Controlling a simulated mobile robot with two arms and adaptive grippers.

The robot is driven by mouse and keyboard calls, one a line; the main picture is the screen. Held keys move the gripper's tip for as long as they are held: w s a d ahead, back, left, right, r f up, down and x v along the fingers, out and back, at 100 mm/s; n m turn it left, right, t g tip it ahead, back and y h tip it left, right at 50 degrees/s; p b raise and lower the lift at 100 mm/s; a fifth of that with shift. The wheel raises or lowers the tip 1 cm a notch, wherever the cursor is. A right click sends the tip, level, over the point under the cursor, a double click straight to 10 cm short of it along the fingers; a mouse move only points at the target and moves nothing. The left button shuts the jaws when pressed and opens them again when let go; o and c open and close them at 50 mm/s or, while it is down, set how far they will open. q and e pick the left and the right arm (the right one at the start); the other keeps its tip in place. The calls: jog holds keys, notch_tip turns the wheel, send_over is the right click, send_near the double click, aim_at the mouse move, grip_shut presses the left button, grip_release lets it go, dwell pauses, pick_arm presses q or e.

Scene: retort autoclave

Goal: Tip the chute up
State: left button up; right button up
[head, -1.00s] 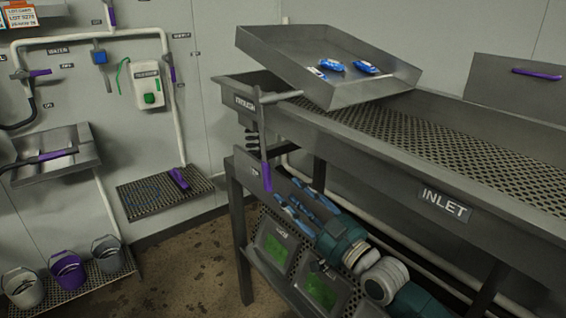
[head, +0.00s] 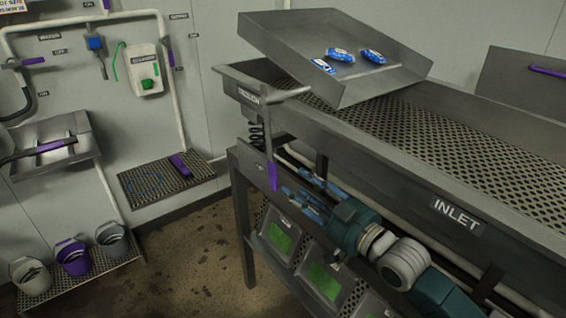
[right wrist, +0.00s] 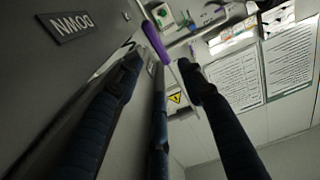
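The chute (head: 300,55) is a shallow grey metal tray, tilted over the left end of the perforated trough, with blue packets (head: 340,54) lying in it. A grey lever with a purple handle (head: 273,177) hangs down at the trough's end; the handle also shows in the right wrist view (right wrist: 153,43). My right gripper (head: 296,183) is just right of the handle and below the trough edge. Its dark blue fingers (right wrist: 160,78) are apart, with the handle beyond and between their tips; no contact is visible. My left gripper is not in view.
The trough (head: 440,145) with an INLET label runs right. Green-screened panels (head: 325,282) sit under it. A DOWN label (right wrist: 68,26) is close to my right fingers. Buckets (head: 72,257) and a wall sink (head: 52,142) are left. The floor between is clear.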

aim_at(274, 168)
jog(key=shift+w+a+r, duration=0.1)
jog(key=shift+p+x, duration=1.1)
jog(key=shift+x, duration=4)
grip_shut()
